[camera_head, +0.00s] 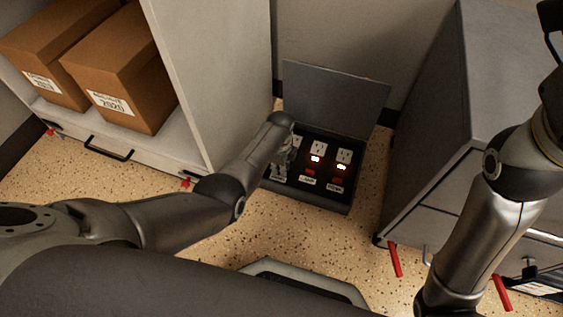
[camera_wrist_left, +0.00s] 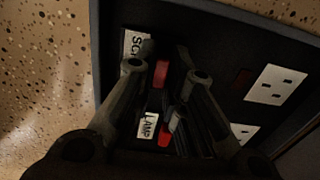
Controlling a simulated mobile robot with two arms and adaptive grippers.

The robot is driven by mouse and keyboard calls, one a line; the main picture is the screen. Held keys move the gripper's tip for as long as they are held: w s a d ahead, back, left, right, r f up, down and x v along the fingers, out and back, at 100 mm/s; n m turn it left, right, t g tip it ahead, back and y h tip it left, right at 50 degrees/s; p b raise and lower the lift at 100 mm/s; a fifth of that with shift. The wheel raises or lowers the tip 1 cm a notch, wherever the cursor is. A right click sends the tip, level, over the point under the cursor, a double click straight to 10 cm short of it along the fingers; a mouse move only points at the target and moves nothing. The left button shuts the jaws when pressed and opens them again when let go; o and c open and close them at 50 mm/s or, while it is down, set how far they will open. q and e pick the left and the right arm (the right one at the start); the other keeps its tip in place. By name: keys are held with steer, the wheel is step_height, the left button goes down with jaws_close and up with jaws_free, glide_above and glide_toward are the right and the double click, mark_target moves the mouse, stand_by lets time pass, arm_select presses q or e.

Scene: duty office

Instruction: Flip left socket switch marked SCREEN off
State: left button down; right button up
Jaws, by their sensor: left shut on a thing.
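A dark socket box (camera_head: 315,203) sits on the floor with its grey lid (camera_head: 335,98) open. It holds a row of white sockets with red switches and labels. My left gripper (camera_head: 280,170) reaches down over the leftmost switch and hides most of it. In the left wrist view, the fingers of the gripper (camera_wrist_left: 165,72) stand on either side of the red SCREEN switch (camera_wrist_left: 161,73), shut on it. Its label (camera_wrist_left: 132,44) shows only "SC". The dark red indicator (camera_wrist_left: 243,77) between switch and socket (camera_wrist_left: 275,84) looks unlit. My right gripper is out of view.
The LAMP switch (camera_wrist_left: 165,138) with its label (camera_wrist_left: 148,125) is close beside the gripper. In the head view, two lit indicators (camera_head: 316,159) show. A shelf unit (camera_head: 215,75) with cardboard boxes (camera_head: 118,68) stands left, a grey drawer cabinet (camera_head: 430,130) right.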

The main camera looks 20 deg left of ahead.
arm_select(q)
steer(key=shift+s+f, duration=0.1)
steer(key=shift+s, duration=0.2)
steer(key=c, duration=1.5)
jaws_free()
steer(key=shift+w, duration=0.15)
steer(key=shift+r, duration=0.65)
step_height(320, 180, up, 11)
steer(key=shift+f, duration=0.1)
